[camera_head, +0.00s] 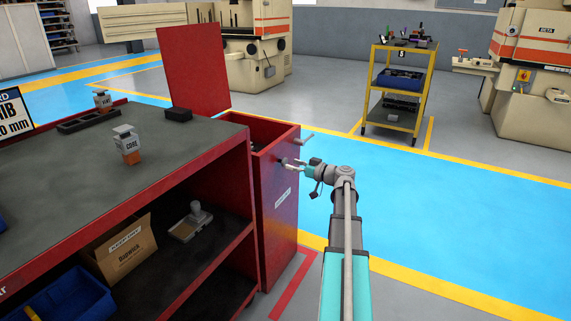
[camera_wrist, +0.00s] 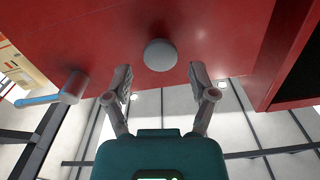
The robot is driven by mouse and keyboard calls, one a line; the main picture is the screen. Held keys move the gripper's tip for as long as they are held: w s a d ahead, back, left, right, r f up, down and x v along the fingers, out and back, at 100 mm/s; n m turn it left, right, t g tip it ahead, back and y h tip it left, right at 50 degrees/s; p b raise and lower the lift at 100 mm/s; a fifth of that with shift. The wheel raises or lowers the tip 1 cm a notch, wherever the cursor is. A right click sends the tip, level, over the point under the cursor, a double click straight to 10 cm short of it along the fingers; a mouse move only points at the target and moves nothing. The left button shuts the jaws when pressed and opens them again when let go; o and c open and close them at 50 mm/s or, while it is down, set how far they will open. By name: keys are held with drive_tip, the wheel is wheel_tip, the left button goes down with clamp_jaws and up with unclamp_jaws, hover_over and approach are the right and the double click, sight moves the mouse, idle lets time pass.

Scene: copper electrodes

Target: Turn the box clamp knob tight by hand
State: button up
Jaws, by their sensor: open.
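The box (camera_head: 279,225) is a tall red bin with its lid (camera_head: 193,70) standing open, at the end of the workbench. The clamp knob (camera_wrist: 160,55) is a round grey knob on the red box face in the wrist view. My gripper (camera_wrist: 160,78) is open, its fingers on either side just short of the knob, with no clear contact. In the head view my gripper (camera_head: 294,164) is at the upper right side of the box, and I cannot make out the knob clearly there.
The workbench (camera_head: 75,175) stands left of the box. A yellow cart (camera_head: 368,95) is farther back. Blue floor right of the box is clear.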

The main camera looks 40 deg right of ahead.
sight(286, 163)
drive_tip(key=shift+x, duration=1.2)
drive_tip(key=shift+w+a, duration=0.2)
drive_tip(key=shift+w, duration=0.15)
drive_tip(key=c, duration=0.8)
